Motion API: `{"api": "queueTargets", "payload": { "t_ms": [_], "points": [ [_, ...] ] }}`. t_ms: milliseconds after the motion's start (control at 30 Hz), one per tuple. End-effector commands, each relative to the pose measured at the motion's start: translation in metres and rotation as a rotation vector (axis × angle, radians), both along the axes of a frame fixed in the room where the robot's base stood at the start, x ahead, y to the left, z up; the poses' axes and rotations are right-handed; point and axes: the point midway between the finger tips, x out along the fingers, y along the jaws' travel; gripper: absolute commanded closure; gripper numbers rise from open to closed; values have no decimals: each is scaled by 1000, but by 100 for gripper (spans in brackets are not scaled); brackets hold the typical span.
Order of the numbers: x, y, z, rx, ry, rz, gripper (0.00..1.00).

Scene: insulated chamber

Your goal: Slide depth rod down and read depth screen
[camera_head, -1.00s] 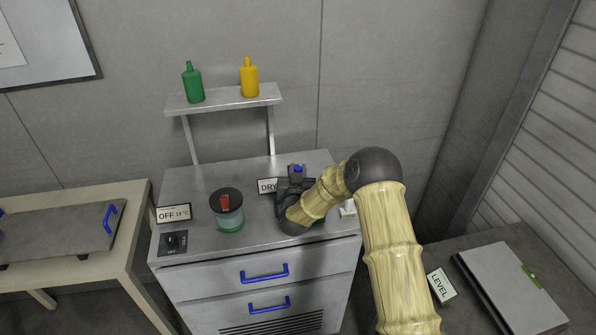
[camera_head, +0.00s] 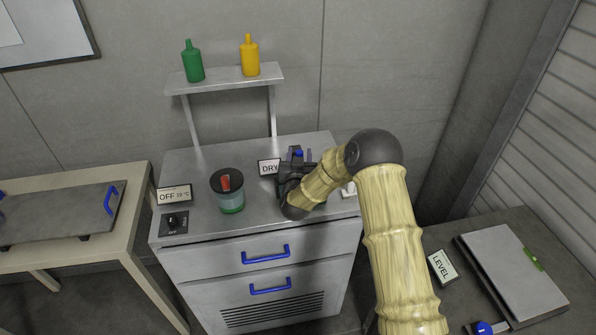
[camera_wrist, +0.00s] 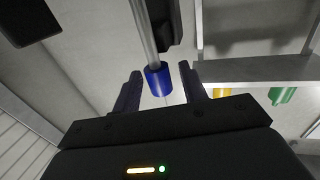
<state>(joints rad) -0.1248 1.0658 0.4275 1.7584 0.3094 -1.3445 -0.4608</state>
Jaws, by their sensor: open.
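The depth rod is a thin grey metal rod (camera_wrist: 146,32) with a blue cylindrical cap (camera_wrist: 157,80) on its end in the wrist view. In the head view the blue cap (camera_head: 298,153) shows as a small spot at my gripper (camera_head: 297,163). My gripper (camera_wrist: 160,72) is open, with a finger on each side of the cap. A gap shows on both sides in the wrist view. A small screen reading DRY (camera_head: 269,167) stands on the cabinet top, left of my gripper. My arm hides most of the rod and its stand in the head view.
A jar (camera_head: 229,190) with a red-topped dark lid and an OFF 19 °C display (camera_head: 174,196) stand left on the cabinet (camera_head: 215,155). A shelf (camera_head: 225,80) behind holds green and yellow bottles. A LEVEL sign (camera_head: 442,265) lies on the right table.

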Motion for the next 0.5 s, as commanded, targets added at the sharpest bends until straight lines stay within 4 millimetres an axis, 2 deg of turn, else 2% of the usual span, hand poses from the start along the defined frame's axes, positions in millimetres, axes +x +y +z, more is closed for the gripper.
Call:
{"api": "queueTargets", "payload": {
  "t_ms": [167,500],
  "points": [
    [-18,1,-2,-2,1,2,57],
    [-74,0,-2,-1,1,4,57]
  ]
}}
